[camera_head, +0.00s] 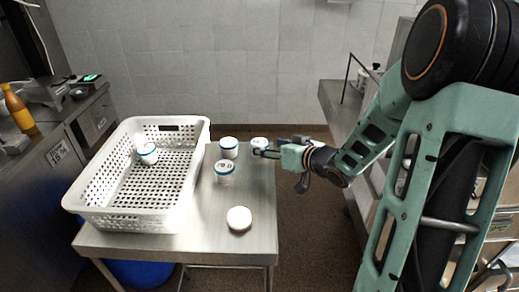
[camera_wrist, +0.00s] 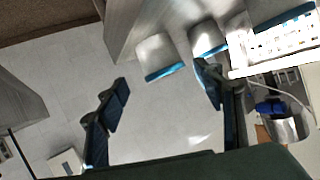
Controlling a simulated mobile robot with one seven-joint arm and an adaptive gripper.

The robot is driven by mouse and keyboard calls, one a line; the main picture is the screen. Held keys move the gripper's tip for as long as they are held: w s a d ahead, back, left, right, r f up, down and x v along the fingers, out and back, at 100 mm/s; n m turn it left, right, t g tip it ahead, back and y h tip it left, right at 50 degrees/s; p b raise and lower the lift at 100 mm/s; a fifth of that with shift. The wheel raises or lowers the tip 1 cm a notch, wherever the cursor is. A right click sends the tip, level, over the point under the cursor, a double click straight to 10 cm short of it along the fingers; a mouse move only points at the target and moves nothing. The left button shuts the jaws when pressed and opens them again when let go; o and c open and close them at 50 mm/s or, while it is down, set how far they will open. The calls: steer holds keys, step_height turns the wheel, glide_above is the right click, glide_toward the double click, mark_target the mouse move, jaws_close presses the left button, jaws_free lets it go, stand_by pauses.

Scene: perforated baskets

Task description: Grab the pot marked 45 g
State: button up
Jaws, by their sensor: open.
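Several small white pots with blue bands stand on the steel table: one at the back (camera_head: 228,151), one nearer (camera_head: 224,176), and one at the right edge (camera_head: 260,143) close to my gripper. Another pot (camera_head: 148,157) is inside the white perforated basket (camera_head: 105,220). A white round piece (camera_head: 239,219) lies near the front; its band is not visible. My gripper (camera_head: 262,153) is open, its fingers just in front of the right-edge pot. In the wrist view a pot (camera_wrist: 157,52) shows beyond the open fingers (camera_wrist: 160,75), with another pot (camera_wrist: 205,37) to its right. No weight marking is readable.
The basket takes up the left of the table (camera_head: 255,245); its wall also shows in the wrist view (camera_wrist: 238,73). A counter (camera_head: 45,145) with an orange bottle (camera_head: 18,108) stands at left. A shelf unit stands behind my arm at right. The front right tabletop is mostly clear.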

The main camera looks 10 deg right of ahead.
mark_target(264, 146)
steer(key=x, duration=0.5)
steer(key=shift+a+f, duration=0.1)
steer(key=shift+a, duration=0.2)
steer(key=c, duration=1.3)
